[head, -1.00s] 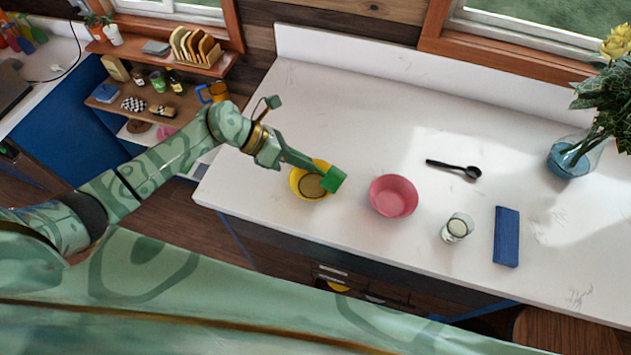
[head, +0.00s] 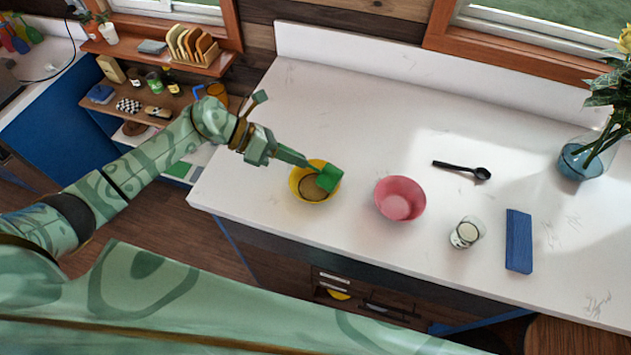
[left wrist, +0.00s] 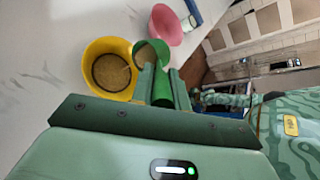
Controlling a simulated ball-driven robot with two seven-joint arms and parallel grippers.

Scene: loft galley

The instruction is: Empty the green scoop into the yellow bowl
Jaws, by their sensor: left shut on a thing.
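The green scoop (head: 330,178) is held at the right rim of the yellow bowl (head: 297,186), partly overlapping it in the head view. My left gripper (head: 306,163) is shut on the scoop's handle. In the left wrist view the scoop (left wrist: 161,91) sits between my left fingers (left wrist: 163,78), beside the bowl (left wrist: 88,54). Brownish material shows inside the scoop's mouth. Brown grainy contents lie in the yellow bowl. I cannot tell whether the scoop touches the rim. My right gripper is not in view.
A pink bowl (head: 387,205) stands just right of the yellow bowl. The white counter (head: 340,110) behind the bowls is clear.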

